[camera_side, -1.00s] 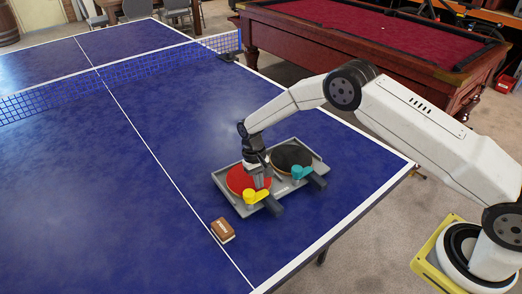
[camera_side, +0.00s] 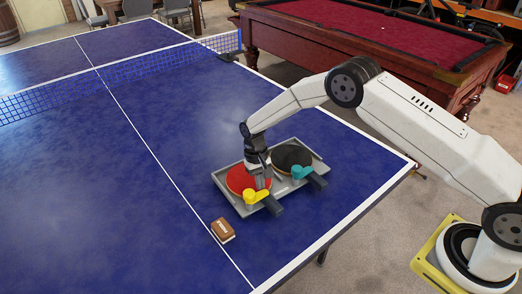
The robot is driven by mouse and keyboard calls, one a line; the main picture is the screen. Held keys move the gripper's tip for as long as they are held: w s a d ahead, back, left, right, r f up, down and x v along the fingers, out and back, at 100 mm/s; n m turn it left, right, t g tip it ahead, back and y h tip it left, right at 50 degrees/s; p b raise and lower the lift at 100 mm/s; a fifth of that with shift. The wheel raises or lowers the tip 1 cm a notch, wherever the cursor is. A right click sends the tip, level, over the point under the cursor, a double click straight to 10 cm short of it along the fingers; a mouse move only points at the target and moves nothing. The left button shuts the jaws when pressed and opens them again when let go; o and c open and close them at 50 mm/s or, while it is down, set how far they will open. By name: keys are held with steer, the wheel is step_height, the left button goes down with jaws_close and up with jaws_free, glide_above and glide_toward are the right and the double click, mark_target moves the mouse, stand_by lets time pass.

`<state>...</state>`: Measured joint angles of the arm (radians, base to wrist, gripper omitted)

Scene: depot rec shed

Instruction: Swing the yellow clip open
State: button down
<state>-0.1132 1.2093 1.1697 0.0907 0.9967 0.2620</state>
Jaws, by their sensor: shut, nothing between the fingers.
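The yellow clip (camera_side: 254,196) lies across the handle end of the red paddle (camera_side: 238,179), at the front left of a grey tray (camera_side: 221,178). A teal clip (camera_side: 302,172) sits at the handle of the black paddle (camera_side: 290,157) to the right. My gripper (camera_side: 261,184) is shut and empty. It points down over the right part of the red paddle, just behind the yellow clip. I cannot tell whether its tips touch the clip.
A small brown box (camera_side: 222,230) lies on the blue table (camera_side: 130,180) in front of the tray. The net (camera_side: 150,63) crosses the table behind. The table is clear to the left of the tray.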

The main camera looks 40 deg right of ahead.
mark_target(271, 206)
steer(key=shift+s+d+m, duration=0.1)
steer(key=shift+s+m, duration=0.1)
steer(key=shift+m, duration=0.2)
steer(key=s+m, duration=0.1)
steer(key=s+m+y, duration=0.1)
steer(key=m, duration=0.1)
steer(key=shift+d, duration=0.2)
steer(key=s+m, duration=0.1)
steer(key=m, duration=0.1)
steer(key=s+m+t, duration=0.1)
steer(key=m, duration=0.1)
steer(key=shift+a+y, duration=0.2)
steer(key=shift+y, duration=0.1)
steer(key=s+m, duration=0.1)
steer(key=m, duration=0.1)
steer(key=a+m, duration=0.1)
steer(key=shift+s+m+t, duration=0.4)
steer(key=m, duration=0.1)
steer(key=s+a+m+t, duration=0.1)
steer(key=m, duration=0.1)
steer(key=shift+s+a+y, duration=0.1)
steer(key=shift+s+y, duration=0.05)
steer(key=shift+y, duration=0.15)
steer(key=shift+w+a, duration=0.1)
steer(key=shift+w, duration=0.15)
steer(key=shift+w+a, duration=0.25)
steer(key=shift+w, duration=0.2)
